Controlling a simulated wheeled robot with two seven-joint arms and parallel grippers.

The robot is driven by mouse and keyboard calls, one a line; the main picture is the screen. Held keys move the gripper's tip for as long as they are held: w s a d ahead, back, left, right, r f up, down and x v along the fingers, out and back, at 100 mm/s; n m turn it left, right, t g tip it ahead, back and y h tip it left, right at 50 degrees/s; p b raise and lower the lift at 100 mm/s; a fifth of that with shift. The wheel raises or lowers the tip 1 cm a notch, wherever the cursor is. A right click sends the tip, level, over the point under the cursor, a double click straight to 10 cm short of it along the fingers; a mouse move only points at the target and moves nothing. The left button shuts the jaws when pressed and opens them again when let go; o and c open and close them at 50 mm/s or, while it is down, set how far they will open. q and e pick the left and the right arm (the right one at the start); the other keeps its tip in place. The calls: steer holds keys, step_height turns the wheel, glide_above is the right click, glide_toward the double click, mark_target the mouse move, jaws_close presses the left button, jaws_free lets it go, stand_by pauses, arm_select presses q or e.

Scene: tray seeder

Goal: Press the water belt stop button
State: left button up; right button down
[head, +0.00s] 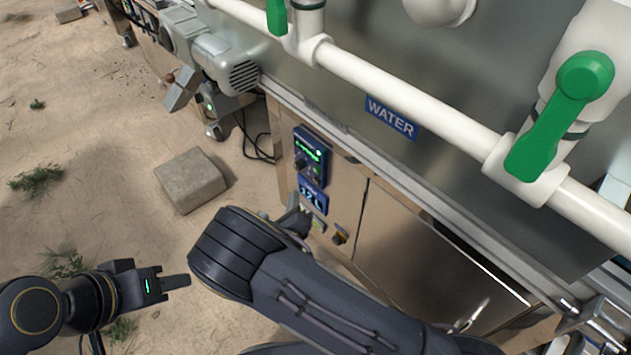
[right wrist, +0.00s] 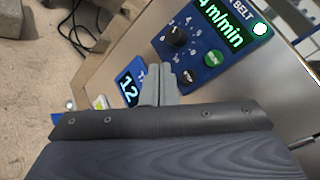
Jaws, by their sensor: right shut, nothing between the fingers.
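The blue belt control panel (head: 311,157) is on the cabinet front below the WATER sign (head: 391,117). In the right wrist view the panel (right wrist: 240,52) has a lit display reading "4 m/min", a black knob (right wrist: 176,36), a green button (right wrist: 213,58) and a dark button with white lettering (right wrist: 187,75), apparently the stop button. My right gripper (right wrist: 160,82) is shut and empty, its tips just left of and below the dark button; contact cannot be told. In the head view my right gripper (head: 295,208) is partly hidden by my arm. My left gripper (head: 172,282) is over the sand, away from the panel.
A smaller blue display (head: 313,196) reading 12 L is below the panel. A white pipe (head: 400,92) with green valve handles (head: 560,112) runs above. A concrete block (head: 190,180) lies on the sand. Cables hang left of the cabinet.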

mark_target(316, 181)
steer(key=shift+w+d, duration=0.65)
steer(key=shift+d, duration=0.25)
steer(key=shift+w+d, duration=0.6)
steer(key=shift+d, duration=0.3)
stand_by(0.7)
steer(key=shift+w+d, duration=0.25)
steer(key=shift+d, duration=0.05)
steer(key=shift+w+d+p, duration=0.2)
steer(key=shift+d+p, duration=0.1)
stand_by(0.6)
steer(key=shift+s+a, duration=0.1)
stand_by(0.4)
steer(key=shift+s+a, duration=0.4)
steer(key=shift+a, duration=0.1)
